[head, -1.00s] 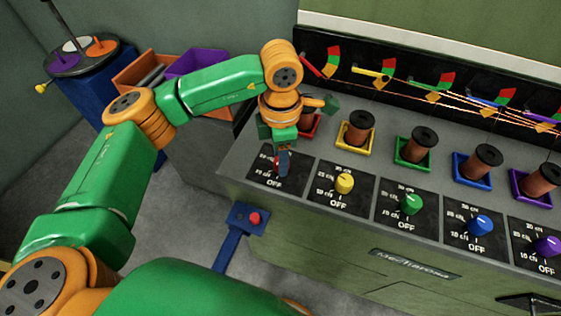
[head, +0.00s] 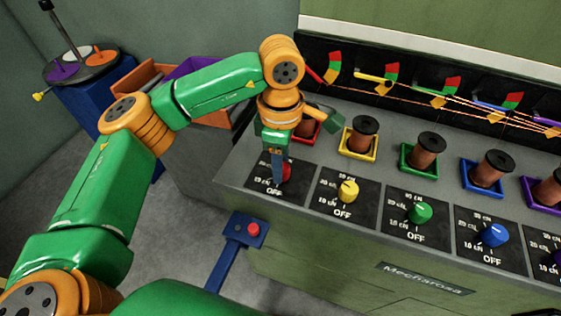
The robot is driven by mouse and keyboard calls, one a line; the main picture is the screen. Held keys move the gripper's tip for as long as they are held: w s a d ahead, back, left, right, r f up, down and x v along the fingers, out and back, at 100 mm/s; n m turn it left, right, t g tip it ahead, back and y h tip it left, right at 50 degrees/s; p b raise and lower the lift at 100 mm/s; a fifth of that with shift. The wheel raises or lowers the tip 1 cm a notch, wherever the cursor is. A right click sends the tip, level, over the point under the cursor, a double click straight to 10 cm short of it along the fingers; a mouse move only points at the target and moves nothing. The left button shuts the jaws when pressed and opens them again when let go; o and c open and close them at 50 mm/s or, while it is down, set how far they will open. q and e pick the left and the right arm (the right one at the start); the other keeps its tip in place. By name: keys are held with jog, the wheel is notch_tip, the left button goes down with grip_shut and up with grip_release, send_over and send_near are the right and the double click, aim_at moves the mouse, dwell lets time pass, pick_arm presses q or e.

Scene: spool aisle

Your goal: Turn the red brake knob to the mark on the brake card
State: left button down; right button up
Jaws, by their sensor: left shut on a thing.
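The red brake knob (head: 287,172) is at the left end of the row of knobs on the bench's front panel. It is partly hidden behind my left gripper (head: 279,175), whose fingers point down and are shut on it. The black dial plate (head: 303,182) under it has white cN marks and OFF below. The gripper covers part of those marks, so I cannot tell where the knob points. No separate brake card can be made out. My right gripper is not in view.
Yellow (head: 348,190), green (head: 420,213) and blue (head: 494,235) knobs stand to the right. Copper spools in coloured trays stand behind, the red tray (head: 309,137) close to my gripper. A red button (head: 253,229) on a blue stand is in front. Colour gauges line the back.

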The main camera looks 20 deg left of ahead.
pick_arm(q)
jog(key=shift+c, duration=2.1)
grip_release()
jog(key=shift+d, duration=0.1)
notch_tip(320, 180, up, 7)
jog(key=shift+r, duration=0.1)
